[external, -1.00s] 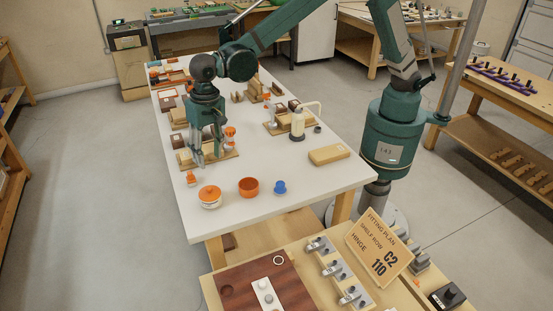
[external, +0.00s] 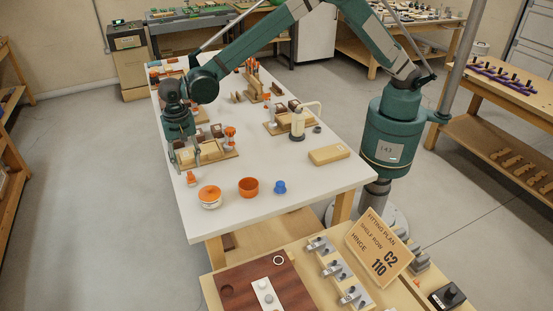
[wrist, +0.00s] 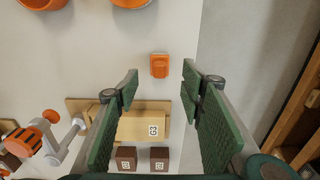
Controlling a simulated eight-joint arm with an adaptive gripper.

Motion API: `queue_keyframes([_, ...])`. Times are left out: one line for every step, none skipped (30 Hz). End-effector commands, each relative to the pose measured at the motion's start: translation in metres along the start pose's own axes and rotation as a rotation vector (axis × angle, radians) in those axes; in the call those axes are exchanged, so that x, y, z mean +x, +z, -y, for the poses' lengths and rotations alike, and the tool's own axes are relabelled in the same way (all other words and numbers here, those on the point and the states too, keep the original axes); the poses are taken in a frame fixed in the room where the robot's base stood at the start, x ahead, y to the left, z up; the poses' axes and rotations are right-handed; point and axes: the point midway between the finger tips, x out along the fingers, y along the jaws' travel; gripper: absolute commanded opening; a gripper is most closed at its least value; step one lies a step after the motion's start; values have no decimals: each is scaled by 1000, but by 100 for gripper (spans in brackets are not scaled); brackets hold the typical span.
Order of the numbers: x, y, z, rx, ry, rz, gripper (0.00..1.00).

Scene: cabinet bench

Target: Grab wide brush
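I cannot surely identify a wide brush. A small orange piece (external: 191,178) stands on the white table, and its shape is too small to make out. It also shows in the wrist view (wrist: 159,66), ahead of my fingertips. My gripper (external: 185,160) is over the near left part of the table, pointing down. In the wrist view its two green fingers (wrist: 160,78) are wide apart with nothing held between them.
An orange-lidded jar (external: 210,197), an orange bowl (external: 249,187) and a blue piece (external: 279,187) stand on the near table (external: 300,205). Two dark labelled blocks (wrist: 126,160) and an orange-and-grey fixture (wrist: 35,140) lie close by. The table's left edge is near my gripper.

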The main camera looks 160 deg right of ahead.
Motion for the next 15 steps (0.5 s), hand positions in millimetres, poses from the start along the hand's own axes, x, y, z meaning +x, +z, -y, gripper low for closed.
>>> queue_keyframes([0, 0, 0, 0, 0, 0, 39])
queue_keyframes([0, 0, 0, 0, 0, 0, 39])
queue_keyframes([1, 0, 0, -1, 0, 0, 39])
queue_keyframes([2, 0, 0, -1, 0, 0, 39])
queue_keyframes([3, 0, 0, -1, 0, 0, 39])
queue_keyframes([5, 0, 0, -1, 0, 0, 39])
queue_keyframes([8, 0, 0, -1, 0, 0, 39])
queue_keyframes([10, 0, 0, -1, 0, 0, 39])
queue_keyframes([13, 0, 0, -1, 0, 0, 39])
queue_keyframes([16, 0, 0, -1, 0, 0, 39])
queue_keyframes([18, 0, 0, -1, 0, 0, 39])
queue_keyframes([21, 0, 0, -1, 0, 0, 39])
queue_keyframes([23, 0, 0, -1, 0, 0, 39])
queue_keyframes([24, 0, 0, -1, 0, 0, 39])
queue_keyframes([25, 0, 0, -1, 0, 0, 39])
